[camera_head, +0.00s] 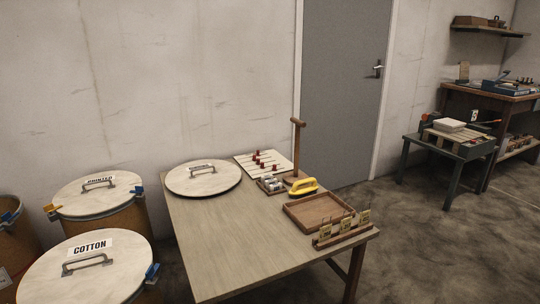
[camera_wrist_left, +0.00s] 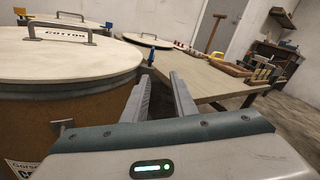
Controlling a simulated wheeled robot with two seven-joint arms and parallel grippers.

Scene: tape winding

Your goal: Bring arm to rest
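My left gripper (camera_wrist_left: 161,78) shows in the left wrist view. Its two grey fingers are apart with nothing between them. It points towards the wooden table (camera_head: 220,240), with the cotton drum's lid (camera_head: 115,277) close by on the left; the lid also shows in the left wrist view (camera_wrist_left: 50,62). Neither arm shows in the head view. My right gripper is in neither view.
The table bears a round lid (camera_head: 203,180), a pegged board (camera_head: 262,163), a wooden stand (camera_head: 297,150), a yellow-handled tool (camera_head: 303,187), an empty tray (camera_head: 318,209) and a small rack (camera_head: 343,236). A second lidded drum (camera_head: 97,194) stands left. The table's near-left surface is clear.

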